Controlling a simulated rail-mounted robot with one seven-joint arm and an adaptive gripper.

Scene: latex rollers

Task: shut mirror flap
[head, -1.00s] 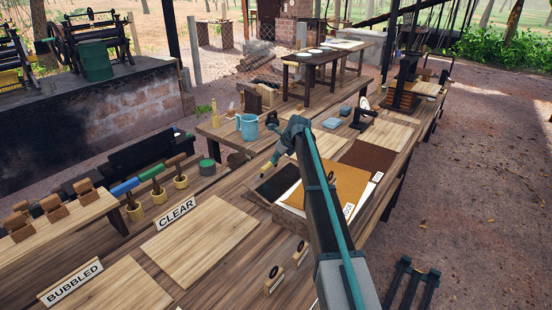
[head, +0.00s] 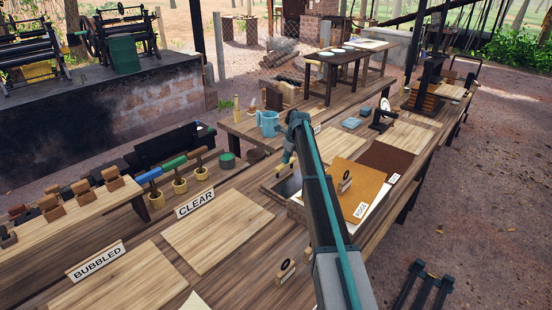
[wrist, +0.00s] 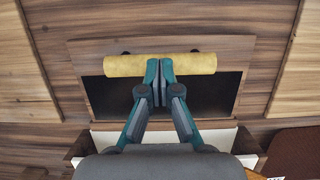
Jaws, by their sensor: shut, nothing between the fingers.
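My gripper (wrist: 159,88) is shut and empty, its fingertips together at a yellow roll-shaped bar (wrist: 100,66) in the wrist view. The bar lies across a dark panel in a wooden frame (wrist: 82,85), which looks like the mirror flap; I cannot tell whether the fingertips touch the bar. Two dark mounts show behind the bar. In the head view my gripper (head: 289,150) is over the far left of a wooden tray, where a grey, shiny surface (head: 291,186) shows. My arm hides part of it, and the flap's angle is unclear.
A tan sheet (head: 362,183) and a dark brown mat (head: 385,157) lie right of my arm. Boards marked CLEAR (head: 220,226) and BUBBLED (head: 112,285) lie at left. Small ring stands are on the bench.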

